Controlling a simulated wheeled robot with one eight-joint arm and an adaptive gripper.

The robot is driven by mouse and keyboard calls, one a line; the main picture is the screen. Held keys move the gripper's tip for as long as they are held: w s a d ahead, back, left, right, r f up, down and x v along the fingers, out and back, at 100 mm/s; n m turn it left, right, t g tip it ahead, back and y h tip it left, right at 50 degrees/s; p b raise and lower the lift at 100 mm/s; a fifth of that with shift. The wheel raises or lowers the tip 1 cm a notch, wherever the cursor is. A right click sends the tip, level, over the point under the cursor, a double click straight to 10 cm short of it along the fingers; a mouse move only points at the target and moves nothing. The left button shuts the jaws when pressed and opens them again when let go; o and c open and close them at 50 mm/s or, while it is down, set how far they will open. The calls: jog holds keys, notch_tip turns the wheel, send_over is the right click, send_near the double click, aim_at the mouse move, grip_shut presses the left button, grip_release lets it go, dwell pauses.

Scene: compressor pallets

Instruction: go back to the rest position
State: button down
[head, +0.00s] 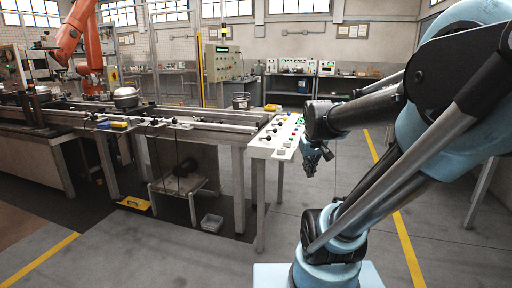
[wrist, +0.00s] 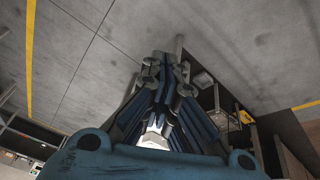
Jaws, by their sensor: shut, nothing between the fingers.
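My gripper (head: 312,160) hangs at the end of my blue and black arm, to the right of the sloped control panel at the conveyor's end. Its fingers point down and it holds nothing. In the wrist view my gripper (wrist: 168,60) shows its dark fingers drawn together at the tips, above the grey floor. The control panel (head: 268,150) has several knobs and buttons. My gripper appears apart from it.
A conveyor line (head: 190,128) runs across the left, bearing round metal parts (head: 126,97). An orange robot arm (head: 75,35) stands at the back left. A grey bin (head: 212,223) sits on the floor below. Grey floor beside the yellow line (head: 408,250) is clear.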

jog(key=s+f+m+g, duration=0.2)
jog(key=s+f, duration=0.6)
jog(key=s, duration=0.6)
jog(key=shift+a+f, duration=0.2)
jog(key=shift+a, duration=0.05)
